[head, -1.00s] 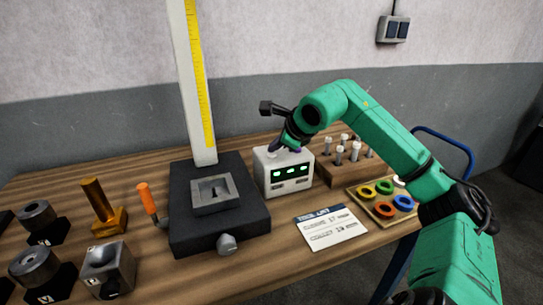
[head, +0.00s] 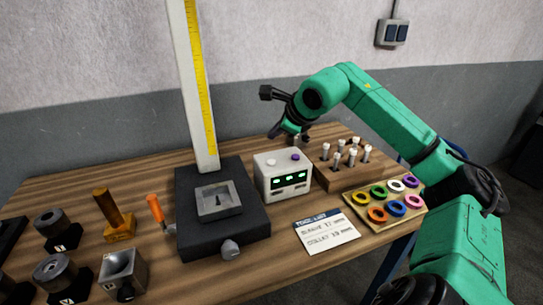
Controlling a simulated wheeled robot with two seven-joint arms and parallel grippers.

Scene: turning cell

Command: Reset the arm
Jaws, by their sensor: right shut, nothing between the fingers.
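My right arm is green and comes in from the right in the head view. Its gripper (head: 288,131) is shut and empty, in the air above and behind the white box with green displays (head: 283,178). A purple button shows on top of the box, apart from the fingers. My left gripper is not in view.
A presetter with a tall yellow scale (head: 201,90) and dark base (head: 250,232) stands left of the box. A wooden block (head: 337,183) holds several pins. A tray (head: 374,226) holds coloured rings. A tool list card (head: 327,231) lies in front. Metal holders (head: 53,273) stand at left.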

